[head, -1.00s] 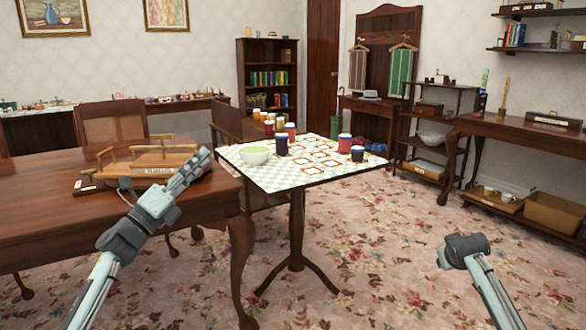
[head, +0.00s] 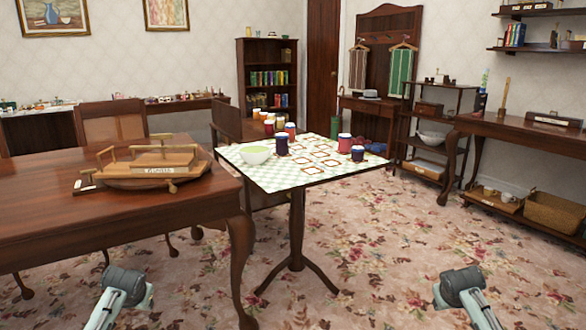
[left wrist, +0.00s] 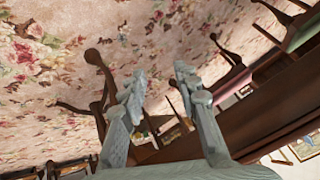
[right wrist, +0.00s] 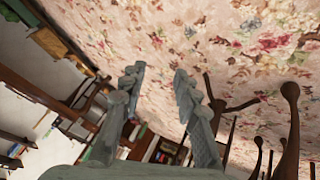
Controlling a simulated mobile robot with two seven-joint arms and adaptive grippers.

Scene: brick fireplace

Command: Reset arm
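My left arm (head: 122,290) is low at the bottom left of the head view, in front of the wooden table, and its fingers are hidden there. In the left wrist view my left gripper (left wrist: 158,85) is open, with nothing between its fingers. My right arm (head: 462,288) is low at the bottom right of the head view, over the carpet. In the right wrist view my right gripper (right wrist: 158,82) is open and empty. The two arms look roughly mirrored.
A dark wooden table (head: 40,228) stands at left with a wooden boat-like item (head: 152,180) on it. Open carpet (head: 390,260) lies at front right.

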